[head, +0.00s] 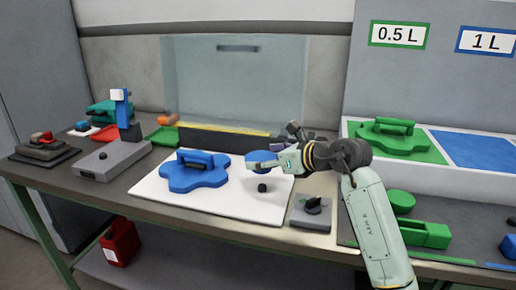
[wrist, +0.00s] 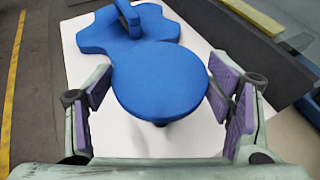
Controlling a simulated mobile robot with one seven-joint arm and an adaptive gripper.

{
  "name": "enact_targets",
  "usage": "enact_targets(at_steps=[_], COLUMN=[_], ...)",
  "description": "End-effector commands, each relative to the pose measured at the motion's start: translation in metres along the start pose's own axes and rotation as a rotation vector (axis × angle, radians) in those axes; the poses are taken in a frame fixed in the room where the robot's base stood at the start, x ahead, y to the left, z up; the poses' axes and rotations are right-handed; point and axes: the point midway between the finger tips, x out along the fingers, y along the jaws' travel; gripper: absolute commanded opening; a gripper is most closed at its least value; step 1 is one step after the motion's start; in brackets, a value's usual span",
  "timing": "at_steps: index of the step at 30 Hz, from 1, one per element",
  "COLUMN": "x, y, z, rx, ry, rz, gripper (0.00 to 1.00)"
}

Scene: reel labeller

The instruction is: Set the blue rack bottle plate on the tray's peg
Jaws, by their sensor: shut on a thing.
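My gripper (head: 268,162) is shut on a round blue plate (head: 256,156), held over the right part of the white tray (head: 225,202). In the wrist view the round plate (wrist: 160,82) lies between the purple pads of my gripper (wrist: 162,92), one at each side edge. A short black peg (head: 262,188) stands on the tray, just below and in front of the round plate in the head view. In the wrist view only a dark bit of it shows under the plate's near edge. A lobed blue plate with a handle (head: 190,178) lies on the tray's left part.
A small grey box with a black knob (head: 311,211) stands right of the tray. A grey device with a blue post (head: 112,160) is at left. A dark bar with a yellow edge (head: 225,140) runs behind the tray. A green lobed plate (head: 390,140) lies at right.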

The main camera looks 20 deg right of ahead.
Motion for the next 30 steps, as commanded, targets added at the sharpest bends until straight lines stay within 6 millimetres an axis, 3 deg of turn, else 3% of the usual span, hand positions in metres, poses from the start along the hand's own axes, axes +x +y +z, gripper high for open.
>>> enact_targets(at_steps=[8, 22, 30], x=[0.003, 0.021, 0.022], y=[0.0, 0.0, 0.0], z=[-0.008, -0.049, -0.053], rx=[0.0, 0.001, -0.001], ry=[-0.001, -0.001, 0.0], rz=[0.0, 0.001, 0.0], gripper=[0.44, 0.44, 0.44])
